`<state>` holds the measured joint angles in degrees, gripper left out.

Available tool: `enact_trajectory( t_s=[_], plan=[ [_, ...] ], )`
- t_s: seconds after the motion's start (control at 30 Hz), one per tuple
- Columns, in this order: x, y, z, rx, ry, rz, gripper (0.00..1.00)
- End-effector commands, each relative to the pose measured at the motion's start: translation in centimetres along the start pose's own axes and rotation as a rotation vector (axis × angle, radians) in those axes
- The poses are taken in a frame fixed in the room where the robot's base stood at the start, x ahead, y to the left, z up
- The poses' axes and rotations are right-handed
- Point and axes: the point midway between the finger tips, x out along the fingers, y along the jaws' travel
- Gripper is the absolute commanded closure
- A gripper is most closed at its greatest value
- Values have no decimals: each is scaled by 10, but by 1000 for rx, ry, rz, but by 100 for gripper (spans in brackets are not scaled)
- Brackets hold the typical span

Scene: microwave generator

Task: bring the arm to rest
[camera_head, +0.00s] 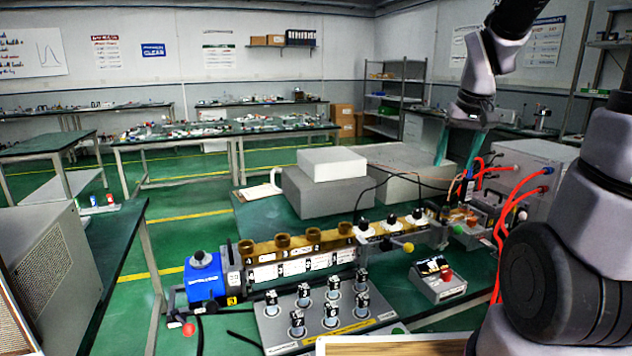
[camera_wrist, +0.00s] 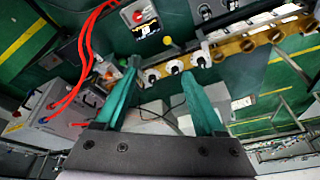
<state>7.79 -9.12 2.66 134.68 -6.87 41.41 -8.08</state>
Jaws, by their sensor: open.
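My gripper (camera_head: 458,155) hangs at the upper right in the head view, above the back right of the bench. Its two teal fingers are apart with nothing between them. In the wrist view the gripper (camera_wrist: 160,70) is also open and empty, with the bench well beyond the fingertips. The brass waveguide rail (camera_head: 328,243) runs along the bench, to the left of and below my gripper; it also shows in the wrist view (camera_wrist: 230,48). White fittings with black tops (camera_head: 391,222) sit on its right part.
A grey cabinet (camera_head: 530,165) with red cables stands close right of my gripper. Grey blocks (camera_head: 325,195) and a white block (camera_head: 332,163) lie behind the rail.

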Motion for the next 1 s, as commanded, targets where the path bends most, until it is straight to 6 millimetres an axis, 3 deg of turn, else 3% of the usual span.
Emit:
enact_trajectory(
  t_s=[0.03, 0.2, 0.4, 0.6, 1.0],
  plan=[
    [-21, -6, 7, 20, 35, -17, 29],
    [-76, -25, 38, 95, 121, -88, 29],
    [-122, -39, 76, 166, 197, -182, 29],
    [-141, -45, 98, 199, 225, -236, 29],
    [-143, -46, 100, 204, 227, -243, 29]
  ],
)
